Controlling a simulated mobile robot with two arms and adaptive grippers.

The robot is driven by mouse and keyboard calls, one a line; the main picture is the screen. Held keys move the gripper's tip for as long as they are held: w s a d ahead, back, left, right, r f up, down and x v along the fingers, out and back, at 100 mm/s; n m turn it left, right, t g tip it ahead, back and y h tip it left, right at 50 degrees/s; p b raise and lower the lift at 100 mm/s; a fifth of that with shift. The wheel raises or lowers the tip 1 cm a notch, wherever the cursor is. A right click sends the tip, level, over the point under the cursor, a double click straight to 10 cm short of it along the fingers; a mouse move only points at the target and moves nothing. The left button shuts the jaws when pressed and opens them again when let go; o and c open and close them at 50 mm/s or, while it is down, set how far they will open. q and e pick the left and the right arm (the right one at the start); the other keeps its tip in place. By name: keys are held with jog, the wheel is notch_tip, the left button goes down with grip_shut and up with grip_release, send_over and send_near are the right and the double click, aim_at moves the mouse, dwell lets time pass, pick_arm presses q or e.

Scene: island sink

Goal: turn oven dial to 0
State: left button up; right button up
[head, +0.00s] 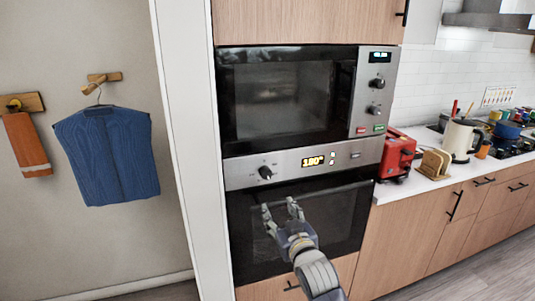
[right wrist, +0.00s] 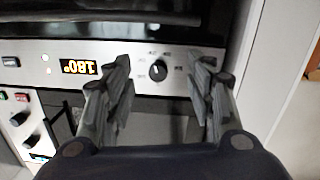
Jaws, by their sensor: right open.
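The oven dial (head: 265,172) is a round black knob on the oven's steel control strip, left of the lit display (head: 313,161), which reads 180°. In the right wrist view the dial (right wrist: 158,70) shows upside down, between the two fingers and beyond them, with small markings around it. My right gripper (head: 281,207) is open and empty, in front of the oven door, below the dial in the head view. In the right wrist view its fingers (right wrist: 164,76) stand apart on either side of the dial. I cannot see any contact. My left gripper is not in view.
A microwave (head: 283,95) with two knobs sits above the oven. The oven door handle (head: 320,189) runs just below the control strip. A white wall edge (head: 190,130) stands left. A red toaster (head: 397,155) sits on the counter at right.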

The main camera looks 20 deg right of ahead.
send_near(267, 175)
jog(key=s, duration=0.2)
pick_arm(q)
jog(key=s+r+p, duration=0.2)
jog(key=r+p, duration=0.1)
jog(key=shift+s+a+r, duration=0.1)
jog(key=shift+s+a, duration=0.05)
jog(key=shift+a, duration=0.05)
pick_arm(e)
jog(key=shift+t, duration=0.4)
jog(key=w, duration=1.1)
jog(key=shift+f, duration=0.35)
jog(key=shift+s, duration=0.1)
jog(key=shift+c, duration=0.5)
jog(key=c, duration=1)
